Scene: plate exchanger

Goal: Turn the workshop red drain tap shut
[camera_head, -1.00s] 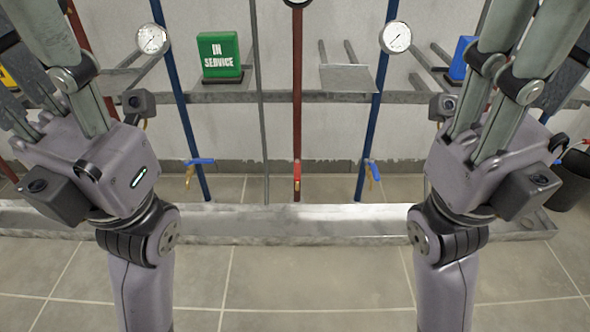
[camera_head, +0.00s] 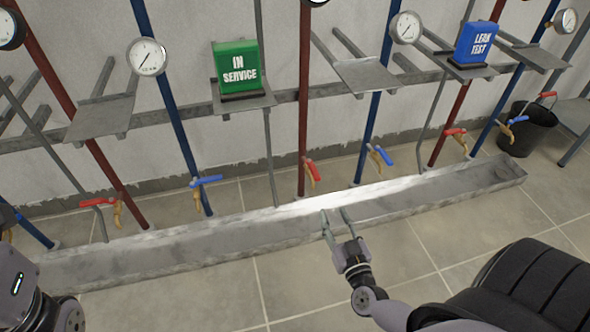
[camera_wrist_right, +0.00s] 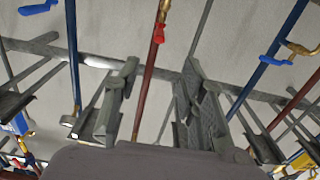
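Several red-handled drain taps stand low on the red pipes. The middle red tap (camera_head: 313,170) has its handle slanting downward near its pipe. The left red tap (camera_head: 97,202) and the right red tap (camera_head: 455,132) have handles lying sideways. No label says which is the workshop tap. My right gripper (camera_head: 336,216) is open and empty, in front of and below the middle red tap, apart from it. In the right wrist view its open fingers (camera_wrist_right: 152,105) frame a red pipe, with a red tap (camera_wrist_right: 160,32) beyond them.
A long metal trough (camera_head: 240,232) runs along the floor below the taps. Blue taps (camera_head: 206,181) stand between the red ones. A green IN SERVICE block (camera_head: 237,66) and a blue LEAK TEST block (camera_head: 477,44) sit on shelves. A black bucket (camera_head: 527,128) stands at right.

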